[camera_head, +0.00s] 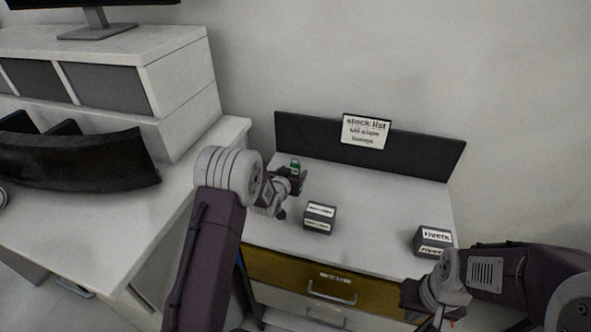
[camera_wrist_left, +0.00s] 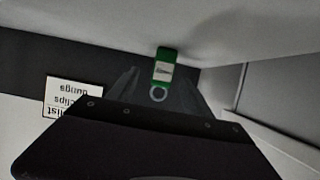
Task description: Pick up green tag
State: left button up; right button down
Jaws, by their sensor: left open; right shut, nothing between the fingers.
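The green tag (camera_head: 295,165) shows just beyond my left gripper (camera_head: 292,184), at the back left of the white bench top. In the left wrist view the green tag (camera_wrist_left: 164,66) has a white label with dark print and a light ring at its near end. My left gripper is open, and its dark fingers (camera_wrist_left: 158,92) lie on either side of the ring. I cannot tell whether they touch it. My right gripper (camera_head: 432,303) is shut and empty at the lower right, in front of the bench.
Two dark labelled boxes stand on the bench, one in the middle (camera_head: 320,218) and one marked "rivets" (camera_head: 433,240) at the right. A dark back panel (camera_head: 420,160) holds a stock list sign (camera_head: 366,131). A white desk (camera_head: 110,220) with a cabinet adjoins on the left.

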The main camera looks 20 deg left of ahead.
aim_at(294, 169)
pick_arm(q)
jog(key=shift+w, duration=0.1)
jog(key=shift+w+a+f+p, duration=0.1)
jog(key=shift+w+a+p, duration=0.1)
jog(key=shift+w+p, duration=0.6)
jog(key=x, duration=0.2)
jog(key=shift+w+f, duration=0.2)
jog(key=shift+w, duration=0.15)
jog(key=shift+w+f, duration=0.15)
jog(key=shift+w, duration=0.05)
jog(key=shift+s, duration=0.15)
jog(key=shift+c, duration=0.4)
jog(key=c, duration=0.5)
grip_shut()
